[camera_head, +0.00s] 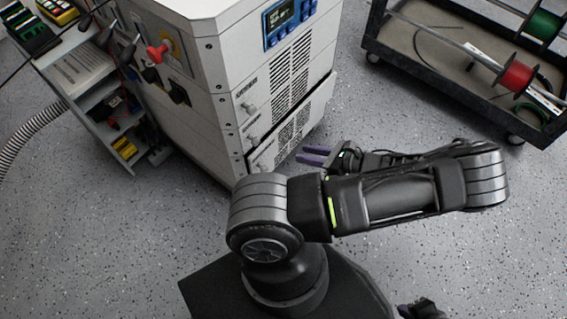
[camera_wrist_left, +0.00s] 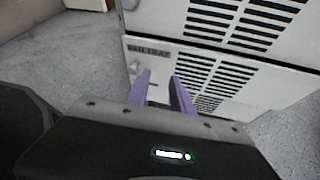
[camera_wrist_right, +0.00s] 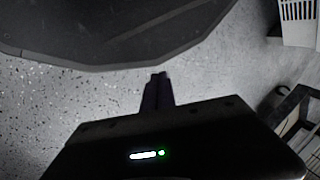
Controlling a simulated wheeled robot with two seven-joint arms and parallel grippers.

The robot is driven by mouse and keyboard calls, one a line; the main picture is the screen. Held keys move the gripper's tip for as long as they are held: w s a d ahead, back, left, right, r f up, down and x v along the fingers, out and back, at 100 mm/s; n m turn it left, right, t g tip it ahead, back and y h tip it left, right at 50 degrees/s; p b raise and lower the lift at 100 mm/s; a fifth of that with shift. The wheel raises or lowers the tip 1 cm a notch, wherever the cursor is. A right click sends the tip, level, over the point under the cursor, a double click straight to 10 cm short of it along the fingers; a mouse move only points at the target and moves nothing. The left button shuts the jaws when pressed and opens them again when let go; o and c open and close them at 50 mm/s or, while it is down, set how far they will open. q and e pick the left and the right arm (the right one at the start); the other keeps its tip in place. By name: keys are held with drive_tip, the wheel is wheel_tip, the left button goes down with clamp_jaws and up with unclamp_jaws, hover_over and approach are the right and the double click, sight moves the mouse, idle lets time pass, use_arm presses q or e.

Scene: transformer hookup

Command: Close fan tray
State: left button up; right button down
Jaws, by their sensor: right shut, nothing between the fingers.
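The fan tray (camera_head: 299,125) is the lowest vented front of the pale cabinet (camera_head: 190,35) in the head view. It appears to stand slightly out from the cabinet. In the left wrist view the fan tray (camera_wrist_left: 215,85) shows its label, dark slots and a small knob (camera_wrist_left: 134,66) at its left. My left gripper (camera_head: 314,154) is in front of the tray, its purple fingers apart and empty; in the left wrist view the fingers (camera_wrist_left: 160,76) point at the tray front. I cannot tell whether they touch it. My right gripper (camera_wrist_right: 158,77) is shut and empty, low over the floor.
A dark cart (camera_head: 425,60) with cable spools stands at the back right. A grey shelf unit (camera_head: 85,75) with tools stands left of the cabinet. A ribbed hose (camera_head: 35,130) is at far left.

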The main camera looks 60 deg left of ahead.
use_arm(q)
drive_tip(key=o, duration=0.3)
drive_tip(key=s+d+f+g+y+b, duration=0.1)
drive_tip(key=s+d+f+y+b, duration=0.1)
drive_tip(key=s+f, duration=0.4)
wheel_tip(320, 180, down, 2)
drive_tip(key=shift+s+d+f+m+g+y+b, duration=0.2)
drive_tip(key=shift+d+m+g+y+b, duration=0.15)
drive_tip(key=shift+y+b, duration=0.45)
drive_tip(key=shift+s+r+y+p, duration=0.1)
drive_tip(key=shift+y+p, duration=0.2)
drive_tip(key=shift+y, duration=0.1)
use_arm(e)
drive_tip(key=f, duration=0.3)
drive_tip(key=w+d+f, duration=0.1)
drive_tip(key=shift+f, duration=0.35)
use_arm(q)
drive_tip(key=x, duration=0.7)
drive_tip(key=shift+s+a+b, duration=0.2)
drive_tip(key=shift+a+b, duration=0.1)
drive_tip(key=shift+b, duration=0.15)
use_arm(e)
drive_tip(key=shift+w+f, duration=0.15)
drive_tip(key=shift+f, duration=0.35)
use_arm(q)
drive_tip(key=shift+c, duration=0.4)
clamp_jaws()
